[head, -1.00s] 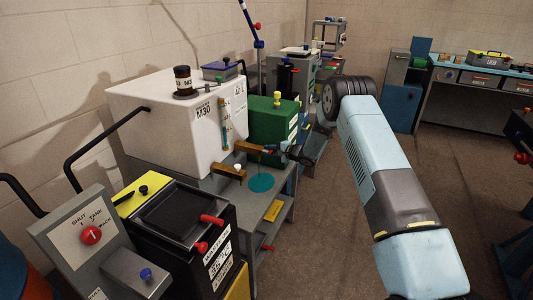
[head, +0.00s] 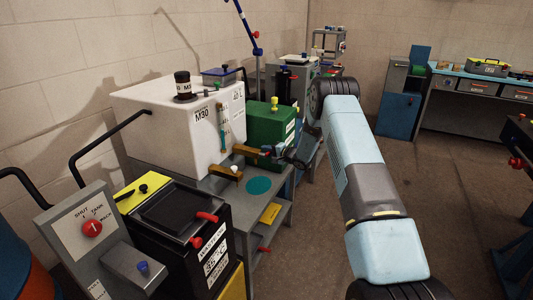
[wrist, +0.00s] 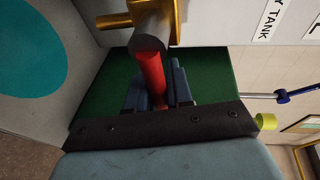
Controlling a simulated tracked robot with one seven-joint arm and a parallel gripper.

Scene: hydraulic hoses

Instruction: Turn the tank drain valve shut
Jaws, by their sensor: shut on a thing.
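The white M30 tank (head: 150,135) stands on a grey bench at the left in the head view. A brass drain valve (head: 246,150) sticks out from its lower right side, with a red handle. In the wrist view the red handle (wrist: 151,72) runs from a grey stem (wrist: 153,38) beside brass parts down between my blue fingers. My gripper (head: 279,152) is shut on the handle, and it also shows in the wrist view (wrist: 157,88). The handle's far end is hidden by the dark gripper body.
A second brass spout (head: 225,173) juts out just left of the valve. A teal disc (head: 259,185) lies on the bench below. A black unit (head: 182,225) with red handles stands in front. Floor to the right is open.

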